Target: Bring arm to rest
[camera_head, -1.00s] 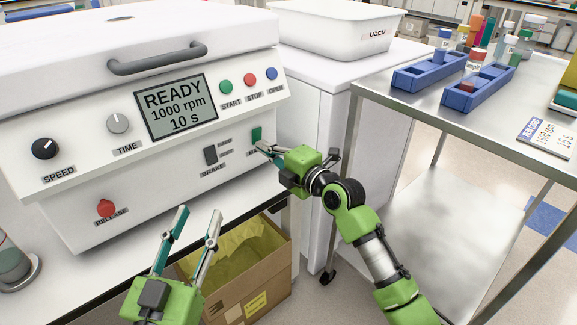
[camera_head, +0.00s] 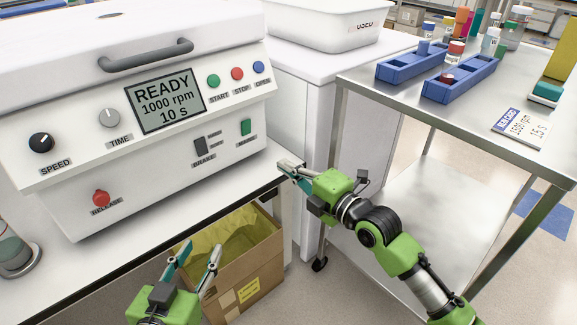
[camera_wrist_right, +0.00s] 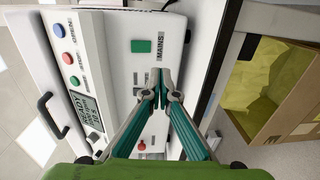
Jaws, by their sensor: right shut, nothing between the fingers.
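My right gripper (camera_head: 287,166) is shut and empty, in front of the right end of the white machine (camera_head: 70,185), apart from its front panel. Its closed fingers also show in the right wrist view (camera_wrist_right: 162,85), with the green MAINS switch (camera_wrist_right: 141,46) beyond them. In the head view the MAINS switch (camera_head: 246,127) is unobstructed. My left gripper (camera_head: 200,262) is open and empty at the bottom, in front of the bench edge and the cardboard box. The machine's display (camera_head: 165,101) reads READY, 1000 rpm, 10 s.
A cardboard box (camera_head: 255,277) with a yellow liner stands below the bench. A metal cart (camera_head: 400,99) at right carries blue racks (camera_head: 460,82), bottles and a run card (camera_head: 521,127) reading 1500 rpm, 15 s. A white tub (camera_head: 325,27) stands behind. The floor between bench and cart is partly clear.

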